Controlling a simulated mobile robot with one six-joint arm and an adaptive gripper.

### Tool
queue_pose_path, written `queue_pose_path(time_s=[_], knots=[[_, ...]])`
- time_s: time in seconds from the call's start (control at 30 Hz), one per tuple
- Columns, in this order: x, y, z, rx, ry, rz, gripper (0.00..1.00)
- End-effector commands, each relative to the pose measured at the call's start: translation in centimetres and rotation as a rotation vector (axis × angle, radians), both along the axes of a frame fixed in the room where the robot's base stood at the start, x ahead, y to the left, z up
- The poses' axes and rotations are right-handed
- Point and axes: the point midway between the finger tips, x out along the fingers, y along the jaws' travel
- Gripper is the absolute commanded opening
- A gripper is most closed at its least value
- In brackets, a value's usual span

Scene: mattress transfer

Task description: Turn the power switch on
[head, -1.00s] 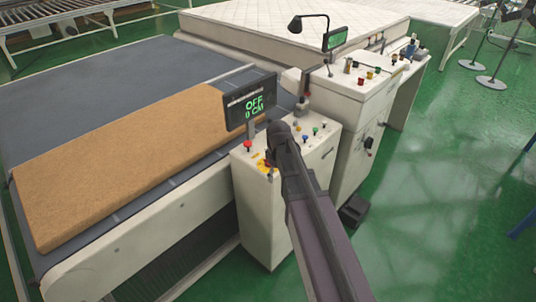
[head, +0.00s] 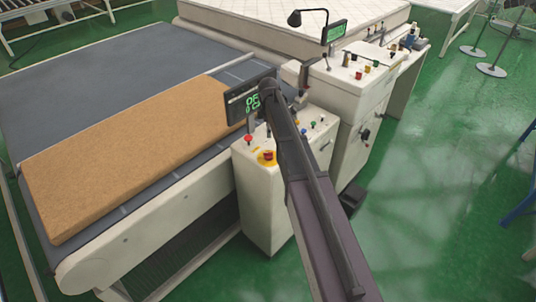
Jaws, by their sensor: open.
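The white control cabinet (head: 262,205) stands beside the conveyor bed. Its sloped top carries a red knob (head: 248,139), a red button on a yellow ring (head: 266,157), and small green and blue buttons toward the right. I cannot tell which control is the power switch; it may be behind my arm. The display (head: 243,103) above the cabinet shows green text, partly covered by my arm, with "OF" and a "0" readable. My arm rises from the bottom right and its bend is in front of the display.
A brown mattress slab (head: 125,150) lies on the dark conveyor bed (head: 110,65). A second, taller white cabinet (head: 350,110) with buttons and a lamp stands behind. A white quilted mattress (head: 290,20) is at the back. Green floor (head: 440,170) is open on the right.

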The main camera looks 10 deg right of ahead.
Motion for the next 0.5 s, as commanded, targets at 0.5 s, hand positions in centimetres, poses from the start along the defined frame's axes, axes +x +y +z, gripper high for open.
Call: queue_pose_path(time_s=[0.5], knots=[[0.0,0.1,-1.8,0.000,0.000,-0.001,0.88]])
